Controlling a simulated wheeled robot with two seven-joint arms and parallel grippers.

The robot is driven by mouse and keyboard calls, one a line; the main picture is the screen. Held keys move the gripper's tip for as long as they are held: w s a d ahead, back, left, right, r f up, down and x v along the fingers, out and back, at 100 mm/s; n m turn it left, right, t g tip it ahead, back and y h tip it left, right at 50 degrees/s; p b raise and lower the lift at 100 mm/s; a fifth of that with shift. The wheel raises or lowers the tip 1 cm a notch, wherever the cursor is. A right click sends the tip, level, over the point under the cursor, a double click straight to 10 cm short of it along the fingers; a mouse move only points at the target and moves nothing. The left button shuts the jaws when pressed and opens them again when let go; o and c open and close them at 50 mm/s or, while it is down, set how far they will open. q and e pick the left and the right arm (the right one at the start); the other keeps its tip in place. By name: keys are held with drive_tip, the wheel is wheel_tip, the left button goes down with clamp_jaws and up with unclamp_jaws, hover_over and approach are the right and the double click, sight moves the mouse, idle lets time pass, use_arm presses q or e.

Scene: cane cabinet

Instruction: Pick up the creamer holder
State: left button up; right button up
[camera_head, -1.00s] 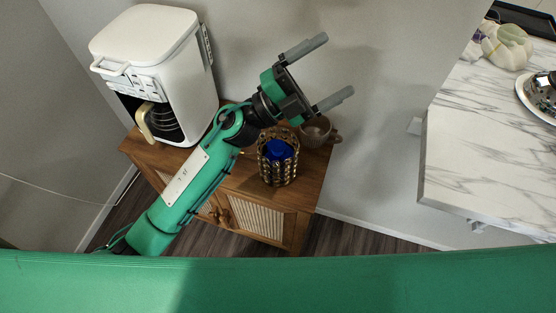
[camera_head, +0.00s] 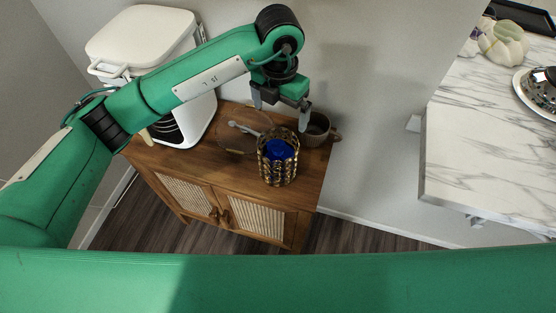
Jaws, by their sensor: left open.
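The creamer holder looks to be the round gold lattice container (camera_head: 265,172) with blue contents, standing upright near the front right of the wooden cabinet top. My left gripper (camera_head: 281,118) is open and points down above and behind the holder. Its two fingers are apart, one toward the left and one toward the right, with nothing seen between them. The right finger ends near the holder's back right rim; I cannot tell whether it touches. My right gripper is not in view.
A brown mug (camera_head: 318,130) stands close behind and right of the holder. A spoon-like utensil (camera_head: 243,129) lies left of the holder. A marble counter (camera_head: 480,150) is at right.

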use_arm(q)
drive_tip(key=p, duration=0.2)
hover_over(278, 145)
wheel_tip(278, 145, down, 8)
drive_tip(key=shift+w+d+f, duration=0.1)
drive_tip(key=shift+f, duration=0.05)
wheel_tip(278, 145, down, 5)
drive_tip(key=shift+r+p, duration=0.15)
drive_tip(key=shift+p, duration=1)
drive_tip(key=shift+f, duration=0.35)
drive_tip(key=shift+c, duration=0.4)
drive_tip(key=c, duration=1.1)
drive_tip(key=shift+r, duration=0.1)
drive_tip(key=shift+c, duration=1.4)
